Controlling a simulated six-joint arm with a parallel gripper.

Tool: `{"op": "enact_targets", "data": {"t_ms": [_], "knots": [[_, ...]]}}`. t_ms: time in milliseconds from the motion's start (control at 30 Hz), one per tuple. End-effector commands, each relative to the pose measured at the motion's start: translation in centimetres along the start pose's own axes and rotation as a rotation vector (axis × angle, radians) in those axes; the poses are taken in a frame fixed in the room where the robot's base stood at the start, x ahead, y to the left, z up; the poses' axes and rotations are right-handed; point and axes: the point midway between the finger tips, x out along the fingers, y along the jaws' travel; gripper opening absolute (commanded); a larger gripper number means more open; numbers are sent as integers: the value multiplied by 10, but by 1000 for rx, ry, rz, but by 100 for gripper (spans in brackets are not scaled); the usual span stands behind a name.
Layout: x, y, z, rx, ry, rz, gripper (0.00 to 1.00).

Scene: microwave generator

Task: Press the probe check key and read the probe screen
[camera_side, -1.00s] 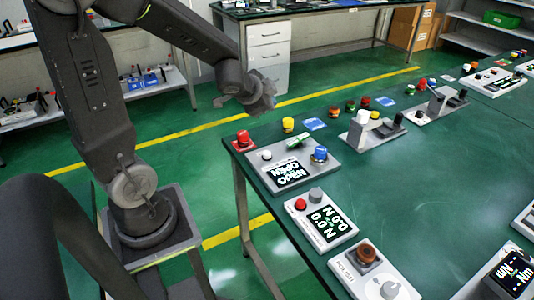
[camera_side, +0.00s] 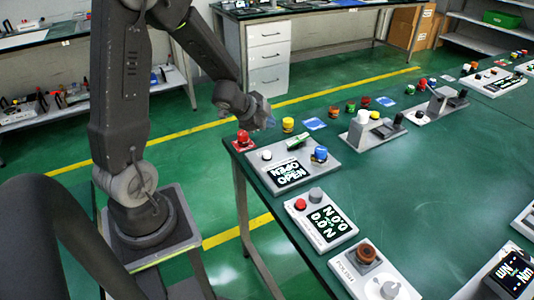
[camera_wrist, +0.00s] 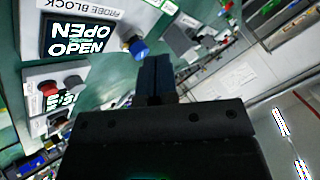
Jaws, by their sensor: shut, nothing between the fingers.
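The probe block (camera_side: 318,174) is a grey panel at the near left corner of the table. Its black probe screen (camera_side: 290,174) shows the word OPEN in white; the screen also shows in the wrist view (camera_wrist: 77,38). The panel carries a small white button (camera_side: 267,155), a green piece (camera_side: 298,141) and a blue-capped part (camera_side: 320,153). I cannot tell which is the probe check key. In the wrist view the blue cap (camera_wrist: 139,49) is just left of my fingertips. My gripper (camera_side: 268,122) is shut and empty, above the table's left edge, apart from the panel.
A red button (camera_side: 243,138) stands at the table corner, under my gripper. A yellow button (camera_side: 288,125) is to its right. A panel with red and grey buttons and a numeric screen (camera_side: 326,222) is nearer the camera.

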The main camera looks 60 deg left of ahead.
Motion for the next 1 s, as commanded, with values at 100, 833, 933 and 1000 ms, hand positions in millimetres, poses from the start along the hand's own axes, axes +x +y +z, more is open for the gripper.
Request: {"op": "enact_targets", "data": {"t_ms": [100, 833, 933, 1000], "knots": [[8, 7, 7, -5, -3, 5, 0], [56, 40, 42, -1, -3, -4, 0], [57, 40, 42, -1, -2, -5, 0], [57, 40, 42, 0, -2, -5, 0]]}}
